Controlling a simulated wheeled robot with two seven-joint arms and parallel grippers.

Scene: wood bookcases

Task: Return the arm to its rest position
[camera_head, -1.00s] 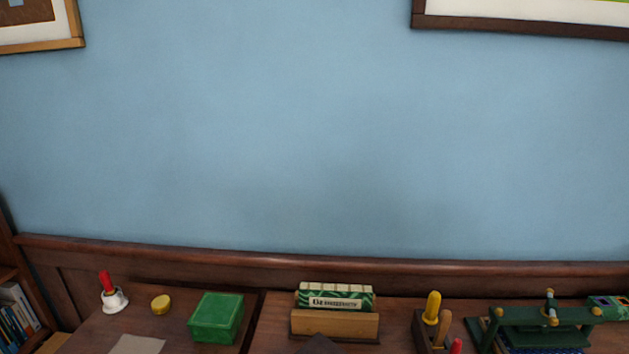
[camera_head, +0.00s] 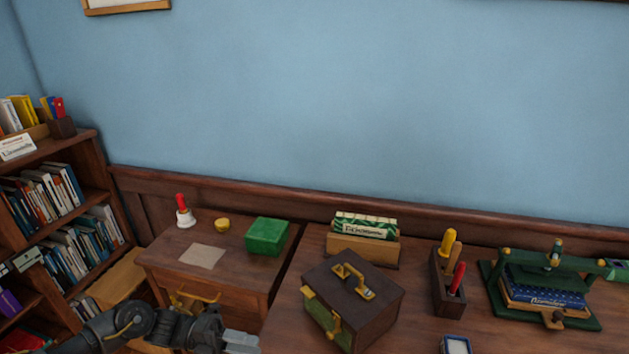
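My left arm comes in at the bottom left of the head view, and my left gripper (camera_head: 240,342) is low in front of the small side cabinet (camera_head: 228,286). Its fingers point right, and I cannot tell whether they are apart or together. I see nothing clearly held in it. My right gripper is not in view. Just right of my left gripper, on the wood desk (camera_head: 285,328), stands a dark brown box (camera_head: 378,312) with a brass handle on its lid.
The side cabinet holds a red-handled bell, a yellow object, a green box (camera_head: 267,236) and a paper sheet. A card holder (camera_head: 363,248), a tool block (camera_head: 447,283) and a green press (camera_head: 540,290) stand on the desk. A bookcase (camera_head: 60,225) is at left.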

